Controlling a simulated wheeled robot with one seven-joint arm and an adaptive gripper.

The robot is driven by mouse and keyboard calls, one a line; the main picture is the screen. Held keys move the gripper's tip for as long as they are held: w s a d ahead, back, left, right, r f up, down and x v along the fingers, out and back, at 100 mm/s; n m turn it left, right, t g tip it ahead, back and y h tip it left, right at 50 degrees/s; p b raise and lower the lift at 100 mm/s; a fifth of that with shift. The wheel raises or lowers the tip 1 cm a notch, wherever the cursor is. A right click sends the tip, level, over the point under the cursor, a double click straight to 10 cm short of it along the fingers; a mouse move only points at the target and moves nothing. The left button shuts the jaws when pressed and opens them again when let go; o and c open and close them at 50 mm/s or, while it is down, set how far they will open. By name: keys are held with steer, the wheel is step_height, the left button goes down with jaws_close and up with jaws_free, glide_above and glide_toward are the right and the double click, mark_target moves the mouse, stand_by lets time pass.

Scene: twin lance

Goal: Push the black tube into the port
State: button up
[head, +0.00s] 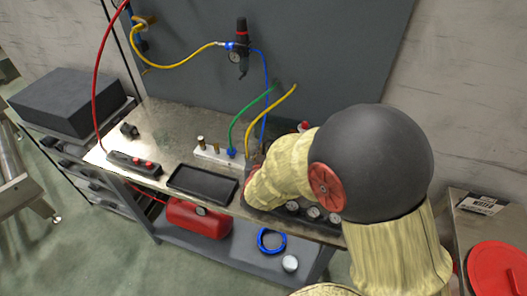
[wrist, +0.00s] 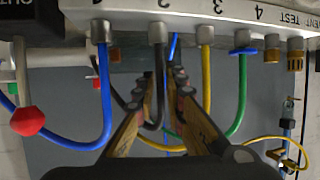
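In the wrist view the black tube (wrist: 160,85) rises to a silver fitting (wrist: 157,32) on the underside of a white port block (wrist: 185,10). Its lower part bends left behind a finger. I cannot tell how deep its end sits in the port. My gripper (wrist: 163,78) is open, with a finger on either side of the tube's upright part. I cannot tell whether either finger touches it. In the head view my own arm hides the gripper, the black tube and its port.
A blue tube (wrist: 106,100) hangs left of the black one; yellow (wrist: 206,75) and green (wrist: 241,90) tubes hang to its right. A red knob (wrist: 27,120) is at far left. The bench holds a black tray (head: 202,184) and a switch box (head: 133,164).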

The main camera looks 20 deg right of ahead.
steer(key=o, duration=0.3)
steer(key=shift+r, duration=0.1)
steer(key=v, duration=1.2)
stand_by(0.3)
